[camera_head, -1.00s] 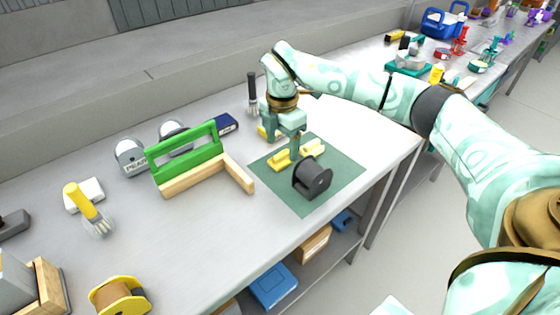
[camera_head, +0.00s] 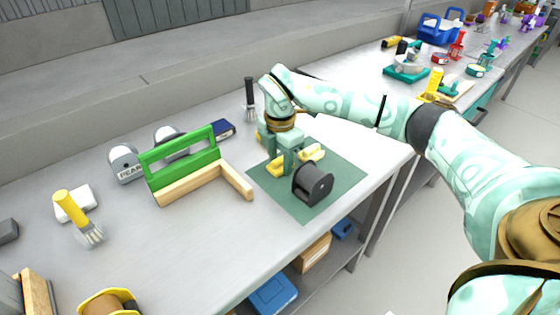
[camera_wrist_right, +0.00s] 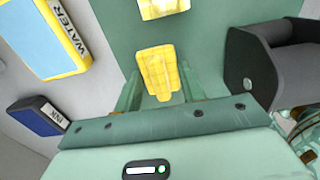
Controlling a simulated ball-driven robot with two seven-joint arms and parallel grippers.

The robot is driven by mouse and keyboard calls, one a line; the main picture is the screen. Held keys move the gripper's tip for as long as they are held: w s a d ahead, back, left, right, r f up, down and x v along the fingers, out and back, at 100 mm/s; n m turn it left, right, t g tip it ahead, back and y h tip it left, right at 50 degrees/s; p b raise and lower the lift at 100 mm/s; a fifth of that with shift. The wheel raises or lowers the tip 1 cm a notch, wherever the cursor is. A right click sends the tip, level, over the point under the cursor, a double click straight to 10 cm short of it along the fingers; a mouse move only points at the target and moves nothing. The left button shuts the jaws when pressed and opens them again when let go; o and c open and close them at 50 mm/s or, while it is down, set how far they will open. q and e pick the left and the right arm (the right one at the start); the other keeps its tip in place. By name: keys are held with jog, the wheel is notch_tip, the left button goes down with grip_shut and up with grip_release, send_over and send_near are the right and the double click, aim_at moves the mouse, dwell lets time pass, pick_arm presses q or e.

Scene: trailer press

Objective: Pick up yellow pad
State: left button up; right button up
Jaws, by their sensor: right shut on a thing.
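A yellow pad (camera_head: 277,169) lies at the green mat (camera_head: 331,175) and is partly hidden by my right gripper (camera_head: 289,170) in the head view. In the right wrist view the pad (camera_wrist_right: 158,72) sits between the two fingers (camera_wrist_right: 158,90), which are shut on it. I cannot tell whether it is lifted off the mat. A second yellow piece (camera_head: 313,154) is on the mat just to the right, and shows at the top of the wrist view (camera_wrist_right: 164,8). My left gripper is not in view.
A black roller-like block (camera_head: 313,184) stands close beside the gripper on the mat. A yellow-edged block marked WATER (camera_wrist_right: 62,35) and a blue INK box (camera_head: 221,130) are nearby. A green-handled wooden frame (camera_head: 181,160) stands left; bare table lies in front of it.

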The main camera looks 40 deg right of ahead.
aim_at(280, 158)
notch_tip(280, 158, up, 4)
jog(key=shift+p, duration=1.05)
pick_arm(q)
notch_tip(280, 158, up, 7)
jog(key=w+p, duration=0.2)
jog(key=p, duration=0.2)
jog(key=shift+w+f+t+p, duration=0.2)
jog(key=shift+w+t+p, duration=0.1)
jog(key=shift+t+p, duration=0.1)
pick_arm(e)
jog(key=s+a+r, duration=0.8)
jog(key=s+r, duration=0.1)
jog(key=s, duration=0.2)
jog(key=shift+a, duration=0.3)
jog(key=shift+o, duration=0.9)
jog(key=shift+c, duration=0.5)
